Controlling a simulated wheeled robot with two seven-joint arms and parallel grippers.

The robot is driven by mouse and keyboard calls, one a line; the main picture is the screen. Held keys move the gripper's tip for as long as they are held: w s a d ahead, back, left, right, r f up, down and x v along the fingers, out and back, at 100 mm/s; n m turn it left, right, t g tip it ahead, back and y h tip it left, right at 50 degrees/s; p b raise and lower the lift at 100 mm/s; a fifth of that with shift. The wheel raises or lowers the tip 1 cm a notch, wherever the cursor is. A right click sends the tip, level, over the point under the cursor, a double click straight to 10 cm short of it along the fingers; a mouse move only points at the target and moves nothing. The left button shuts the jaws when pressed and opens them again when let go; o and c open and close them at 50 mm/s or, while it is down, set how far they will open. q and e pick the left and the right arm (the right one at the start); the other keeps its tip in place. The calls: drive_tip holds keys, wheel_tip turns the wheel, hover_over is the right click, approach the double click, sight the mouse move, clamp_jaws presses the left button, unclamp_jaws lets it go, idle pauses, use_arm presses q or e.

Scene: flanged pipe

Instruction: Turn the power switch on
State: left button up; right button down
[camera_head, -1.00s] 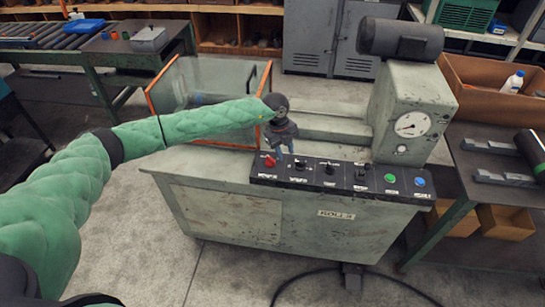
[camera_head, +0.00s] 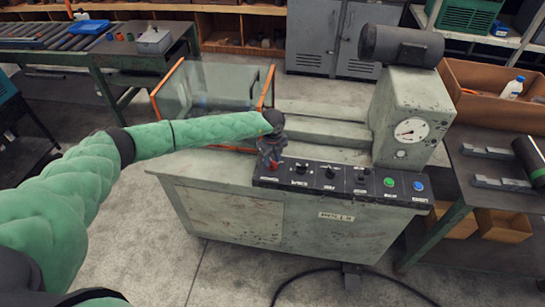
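The black control panel (camera_head: 345,186) lies along the front top edge of the grey-green machine (camera_head: 280,215). A red switch knob (camera_head: 274,167) is at the panel's left end, with several black knobs to its right, then a green button (camera_head: 389,182) and a blue button (camera_head: 418,187). My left gripper (camera_head: 272,160) points down right over the red knob and partly hides it. Its fingers are small and dark here, so I cannot tell whether they are open or touching the knob. My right gripper is out of view.
A clear guard with an orange frame (camera_head: 157,108) stands behind my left arm. A motor (camera_head: 400,45) and a dial gauge (camera_head: 411,130) are on the machine's right. A side bench with metal blocks (camera_head: 487,152) stands at the right. A cable lies on the floor in front.

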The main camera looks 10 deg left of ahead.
use_arm(q)
drive_tip(key=shift+f, duration=0.3)
clamp_jaws()
